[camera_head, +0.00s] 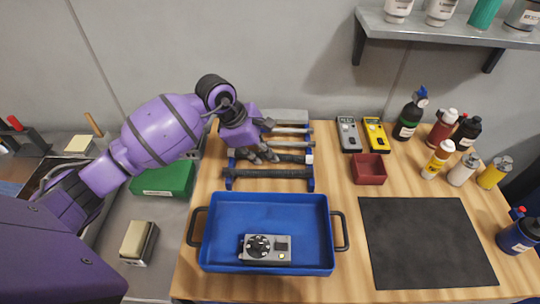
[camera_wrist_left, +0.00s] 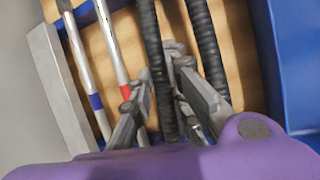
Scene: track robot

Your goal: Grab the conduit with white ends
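The black ribbed conduit with a white end (camera_head: 295,158) lies across the blue rack behind the tray. Its white right end shows in the head view; its left part is hidden by my gripper. A second black conduit (camera_head: 270,173) lies parallel, nearer the tray, with no white seen. My left gripper (camera_head: 259,156) is over the white-ended conduit. In the left wrist view, the open fingers (camera_wrist_left: 160,88) are on either side of this conduit (camera_wrist_left: 151,35), very close to it. The second conduit (camera_wrist_left: 206,45) is outside the right finger. My right gripper is not in view.
Metal rods (camera_head: 290,130) lie behind the conduits. A blue tray (camera_head: 312,210) holding a grey device (camera_head: 280,250) is in front. A red bin (camera_head: 369,169), two meters and several bottles stand to the right. A black mat (camera_head: 425,240) is bare.

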